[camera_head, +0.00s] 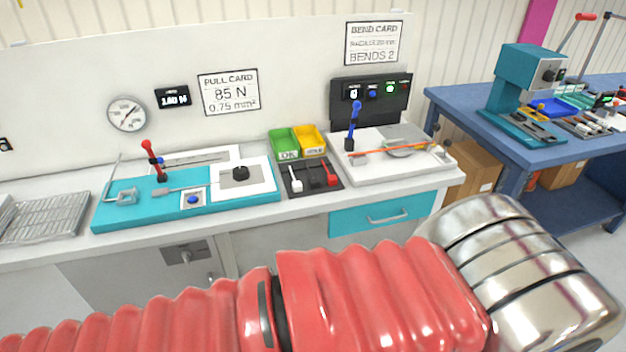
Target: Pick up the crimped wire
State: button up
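A thin orange-red wire (385,151) lies across the white bend-test fixture (375,172) on the bench, in front of the upright blue lever. Its left end is near a small clamp, and its right end reaches past a round grey disc. I cannot tell its crimped terminal at this size. My arm's red bellows and shiny metal section cross the bottom of the view in front of the bench. My gripper's fingers are not in view.
A teal pull tester (250,201) with a red lever stands left of the fixture. Between them are a green bin (285,142), a yellow bin (311,140) and a dark tray (297,189). A wire rack (45,218) lies far left. A blue table (455,108) with a teal press (522,85) stands right.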

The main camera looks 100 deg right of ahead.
aim_at(331, 180)
jog(key=z, duration=3.65)
